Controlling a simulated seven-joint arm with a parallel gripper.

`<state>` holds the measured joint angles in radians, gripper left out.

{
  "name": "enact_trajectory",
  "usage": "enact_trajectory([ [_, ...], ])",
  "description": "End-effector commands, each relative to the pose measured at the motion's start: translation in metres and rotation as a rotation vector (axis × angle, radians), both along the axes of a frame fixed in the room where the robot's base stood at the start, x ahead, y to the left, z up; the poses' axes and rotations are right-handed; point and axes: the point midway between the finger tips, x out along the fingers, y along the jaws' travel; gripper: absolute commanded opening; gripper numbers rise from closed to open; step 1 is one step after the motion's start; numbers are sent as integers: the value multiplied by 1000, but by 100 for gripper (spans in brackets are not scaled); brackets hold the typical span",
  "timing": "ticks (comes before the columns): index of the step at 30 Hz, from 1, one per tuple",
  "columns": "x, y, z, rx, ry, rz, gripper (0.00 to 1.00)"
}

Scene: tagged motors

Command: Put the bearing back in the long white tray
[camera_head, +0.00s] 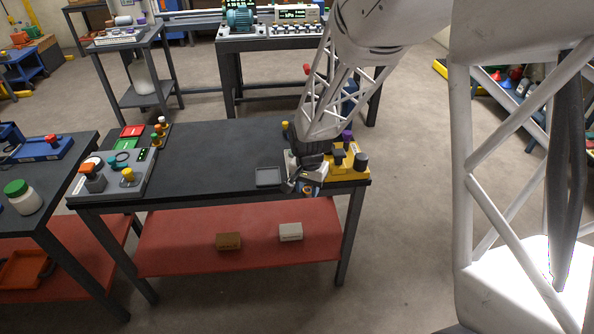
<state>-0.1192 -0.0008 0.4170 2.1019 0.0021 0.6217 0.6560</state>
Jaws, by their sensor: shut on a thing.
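My gripper (305,187) is low over the right front part of the dark middle table, beside the yellow fixture. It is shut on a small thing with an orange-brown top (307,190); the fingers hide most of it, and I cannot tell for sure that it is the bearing. A pale, long tray-like thing (102,41) holding several small parts stands on the small table at the back left. It is the closest match to the long white tray, far from my gripper.
A small grey tray (268,178) lies left of my gripper. The yellow fixture (349,166) with dark knobs stands right of it. A grey control panel (112,178) fills the table's left end. The table's middle (212,160) is clear. Two small boxes lie on the red shelf (185,250).

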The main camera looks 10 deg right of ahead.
Motion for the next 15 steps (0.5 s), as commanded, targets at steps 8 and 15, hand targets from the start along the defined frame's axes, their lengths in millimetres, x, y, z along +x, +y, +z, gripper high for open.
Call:
enact_trajectory([
  [8, 38, 4, -4, 0, 2, 0, 17],
  [15, 70, 8, -7, 0, 1, 0, 17],
])
